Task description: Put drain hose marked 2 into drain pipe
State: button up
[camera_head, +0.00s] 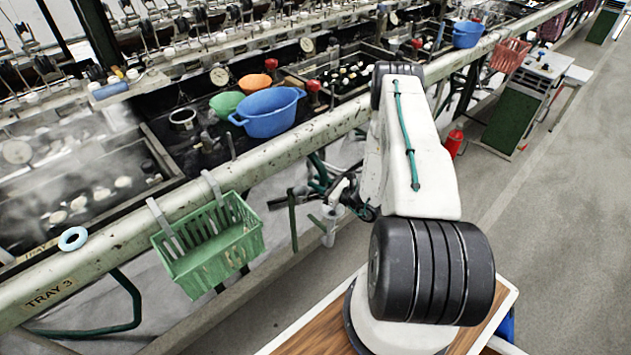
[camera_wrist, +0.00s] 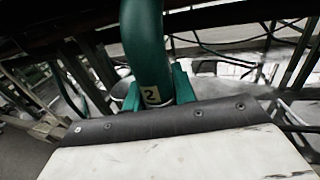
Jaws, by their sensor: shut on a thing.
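The green drain hose marked 2 (camera_wrist: 146,45) rises through the middle of the wrist view, with its pale label 2 (camera_wrist: 151,95) facing the camera. My gripper (camera_wrist: 158,86) has green fingers on both sides of the hose and is shut on it. The hose's lower end is hidden behind my gripper's dark edge. In the head view, a green hose (camera_head: 319,174) shows under the basin edge, beside my gripper, which is partly hidden by my arm. A grey upright pipe (camera_head: 329,229), probably the drain pipe, stands just below there. I cannot tell whether the hose is in it.
The long basin rail (camera_head: 300,143) runs above the hose. A green basket (camera_head: 212,250) hangs from it at left, and another green hose (camera_head: 130,300) droops below. Blue (camera_head: 268,112) and green bowls sit in the basin. The floor at right (camera_head: 560,230) is clear.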

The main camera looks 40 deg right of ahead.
jog(key=shift+s+d, duration=0.1)
jog(key=shift+s, duration=2.6)
jog(key=shift+s, duration=0.1)
